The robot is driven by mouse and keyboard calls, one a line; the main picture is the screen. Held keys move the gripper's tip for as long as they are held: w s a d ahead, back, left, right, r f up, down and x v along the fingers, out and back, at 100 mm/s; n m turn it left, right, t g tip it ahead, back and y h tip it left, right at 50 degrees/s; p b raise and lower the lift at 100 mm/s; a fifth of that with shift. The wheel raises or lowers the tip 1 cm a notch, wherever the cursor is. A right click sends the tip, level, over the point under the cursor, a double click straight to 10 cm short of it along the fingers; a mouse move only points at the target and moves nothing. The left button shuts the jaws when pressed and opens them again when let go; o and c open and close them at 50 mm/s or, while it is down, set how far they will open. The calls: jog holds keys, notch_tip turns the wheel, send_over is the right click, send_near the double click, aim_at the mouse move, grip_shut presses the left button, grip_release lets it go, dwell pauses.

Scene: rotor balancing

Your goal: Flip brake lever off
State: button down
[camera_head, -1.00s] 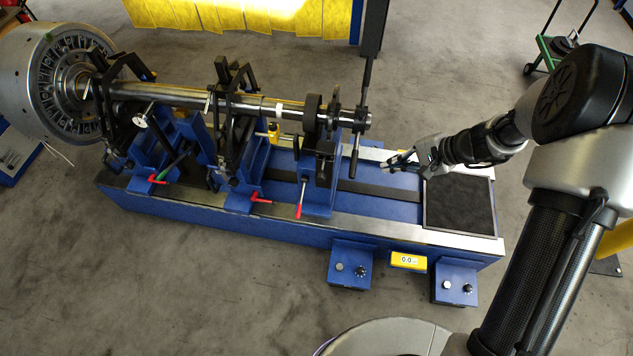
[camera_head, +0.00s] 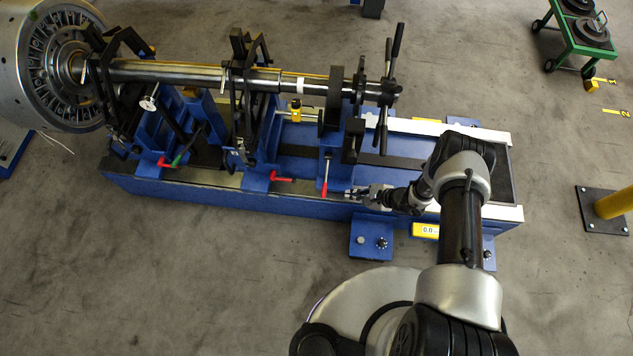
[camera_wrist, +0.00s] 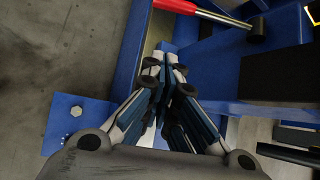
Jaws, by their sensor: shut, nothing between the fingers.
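A lever with a red grip (camera_head: 324,188) and a pale metal rod stands on the blue carriage at the right of the blue machine bed. Its red end hangs over the front edge of the bed. In the wrist view the red grip (camera_wrist: 178,5) and rod show at the top, ending at a black pivot. My gripper (camera_head: 351,193) is shut and empty, just right of the red grip at the front edge. In the wrist view my shut fingertips (camera_wrist: 166,62) point towards the lever, with a visible gap to it.
A long shaft (camera_head: 200,74) runs above to a large grey rotor (camera_head: 65,70).

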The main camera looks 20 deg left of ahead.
aim_at(326, 177)
jog(key=a+f+b, duration=0.3)
jog(key=a+b, duration=0.1)
jog(key=a, duration=0.3)
jog(key=shift+s+a+f+b, duration=0.15)
jog(key=shift+a+f+b, duration=0.1)
jog(key=shift+a+b, duration=0.1)
dwell(0.6)
